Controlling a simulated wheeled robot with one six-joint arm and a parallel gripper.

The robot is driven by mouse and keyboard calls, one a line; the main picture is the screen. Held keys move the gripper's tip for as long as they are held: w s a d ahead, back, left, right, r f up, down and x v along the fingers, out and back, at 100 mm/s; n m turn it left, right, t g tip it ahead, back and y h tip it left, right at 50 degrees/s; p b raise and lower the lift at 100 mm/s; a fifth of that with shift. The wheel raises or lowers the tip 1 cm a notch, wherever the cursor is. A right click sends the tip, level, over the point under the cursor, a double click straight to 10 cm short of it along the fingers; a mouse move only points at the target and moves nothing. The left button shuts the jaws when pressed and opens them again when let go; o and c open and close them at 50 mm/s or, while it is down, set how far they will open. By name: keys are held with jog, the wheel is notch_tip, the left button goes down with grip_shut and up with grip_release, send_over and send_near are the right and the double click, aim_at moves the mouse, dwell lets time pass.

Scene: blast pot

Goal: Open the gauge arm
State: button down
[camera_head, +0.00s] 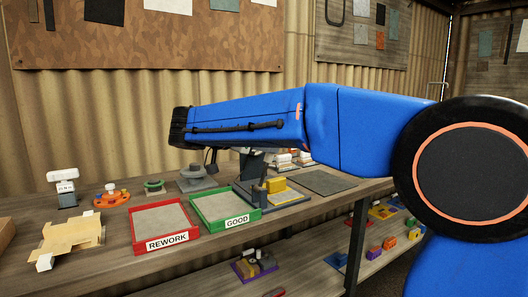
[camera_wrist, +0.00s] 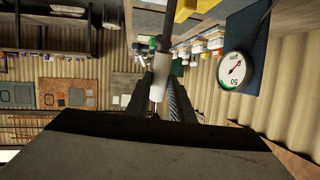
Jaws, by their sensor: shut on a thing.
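In the wrist view, my gripper (camera_wrist: 157,97) is shut on a pale, upright rod (camera_wrist: 161,68), which lies between its two dark fingers. The rod looks like a handle; I cannot tell how it joins the gauge arm. A round white dial gauge (camera_wrist: 236,71) with a dark pointer and "50" on its face shows to the right, apart from my fingers. In the head view, the gauge stand's dark base (camera_head: 292,201) carries a yellow block (camera_head: 276,185). My blue arm hides the upper stand and most of my gripper there.
A red REWORK tray (camera_head: 167,242) and a green GOOD tray (camera_head: 236,221) stand left of the gauge base. Orange, green and grey fixtures stand behind them. A flat dark mat (camera_head: 324,181) lies to the right. A lower shelf (camera_head: 300,257) holds several coloured parts.

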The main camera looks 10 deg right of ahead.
jog(key=shift+s+a+f+n+t+h, duration=0.1)
jog(key=shift+s+a+t+h, duration=0.15)
jog(key=shift+a+h, duration=0.45)
jog(key=shift+s+a+r+n+t+h, duration=0.1)
jog(key=shift+s+a+t+h, duration=0.2)
jog(key=shift+a+h, duration=0.35)
jog(key=shift+s+a+f+n+t+h, duration=0.1)
jog(key=shift+s+a+t+h, duration=0.25)
jog(key=shift+a, duration=0.5)
jog(key=shift+w, duration=0.15)
jog(key=c, duration=1.8)
grip_release()
jog(key=shift+c, duration=0.2)
jog(key=v, duration=1.7)
jog(key=shift+a, duration=0.25)
